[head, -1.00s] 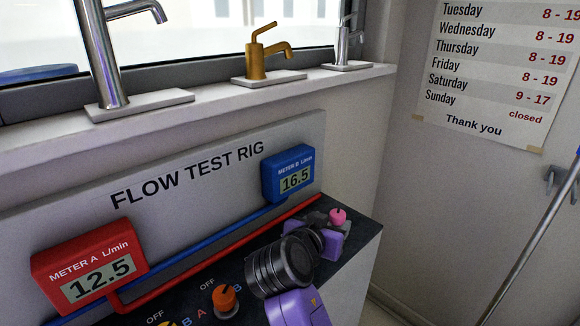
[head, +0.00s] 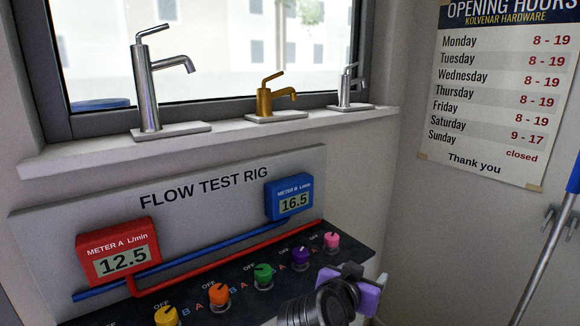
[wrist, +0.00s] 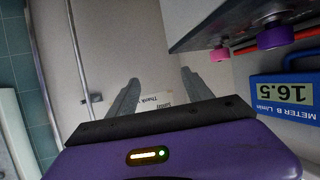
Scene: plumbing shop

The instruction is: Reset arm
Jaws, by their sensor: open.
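My gripper shows in the wrist view (wrist: 160,92) with its two grey fingers spread apart and nothing between them. The rig carries a row of knobs: yellow (head: 166,315), orange (head: 219,293), green (head: 263,271), purple (head: 300,255) and pink (head: 331,240). Red meter A (head: 118,252) reads 12.5 and blue meter B (head: 289,197) reads 16.5.
Chrome (head: 148,85), brass (head: 265,98) and small chrome (head: 348,88) faucets stand on the windowsill (head: 80,155). An opening hours sign (head: 500,90) hangs on the right wall. A pole (head: 548,250) leans at the far right.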

